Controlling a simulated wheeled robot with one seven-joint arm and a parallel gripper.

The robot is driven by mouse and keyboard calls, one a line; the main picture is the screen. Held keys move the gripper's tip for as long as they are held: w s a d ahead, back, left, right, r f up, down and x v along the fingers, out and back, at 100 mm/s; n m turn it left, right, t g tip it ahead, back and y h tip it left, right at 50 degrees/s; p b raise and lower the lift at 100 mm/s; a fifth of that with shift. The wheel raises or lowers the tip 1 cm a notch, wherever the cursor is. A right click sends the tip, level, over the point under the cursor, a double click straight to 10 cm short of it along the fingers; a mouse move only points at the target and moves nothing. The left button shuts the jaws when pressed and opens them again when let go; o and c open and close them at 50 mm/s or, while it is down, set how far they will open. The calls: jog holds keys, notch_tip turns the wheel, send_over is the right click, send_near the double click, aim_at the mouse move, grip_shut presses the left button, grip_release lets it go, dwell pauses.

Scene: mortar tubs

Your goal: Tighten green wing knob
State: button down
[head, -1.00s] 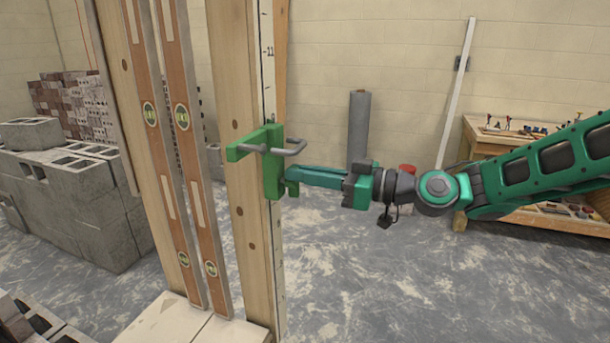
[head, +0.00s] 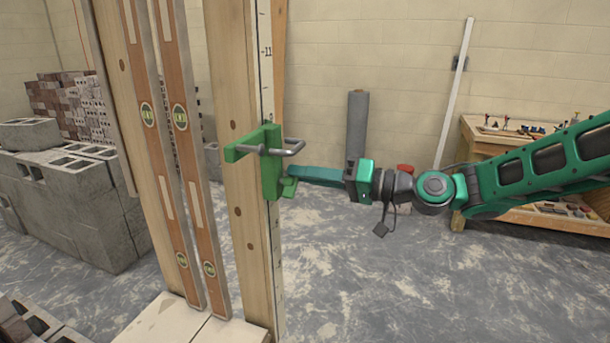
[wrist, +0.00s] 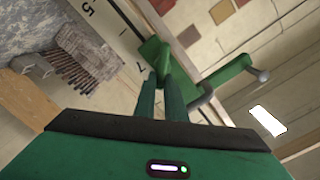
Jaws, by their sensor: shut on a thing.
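A green bracket (head: 268,160) with a grey bent rod (head: 285,148) is mounted on a wooden post with a number scale. The green wing knob (head: 289,187) sticks out of the bracket's right side, low down. My gripper (head: 296,177) reaches in level from the right, its fingertips shut on the knob. In the wrist view my two fingers (wrist: 161,88) run up to the bracket (wrist: 225,72), which looks tilted there.
Two spirit levels (head: 183,150) stand upright left of the scaled post (head: 248,230). Grey blocks (head: 70,210) are stacked at left. A grey roll (head: 356,125) and a bench (head: 480,140) with tools stand behind my arm. The floor right of the post is clear.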

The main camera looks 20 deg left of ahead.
jog(key=shift+w+f+m, duration=0.1)
jog(key=shift+f+m, duration=0.1)
jog(key=shift+m, duration=1.2)
jog(key=shift+w+f+m, duration=0.1)
jog(key=shift+f+m, duration=0.15)
jog(key=shift+m, duration=1.15)
jog(key=shift+w+f+m, duration=0.1)
jog(key=shift+f+m, duration=0.1)
jog(key=shift+m, duration=1.2)
jog(key=c, duration=1.8)
grip_release()
jog(key=shift+d, duration=0.1)
jog(key=d, duration=1)
jog(key=shift+s+d+f, duration=0.1)
jog(key=shift+s+d, duration=0.2)
jog(key=shift+s, duration=0.1)
jog(key=shift+f, duration=0.1)
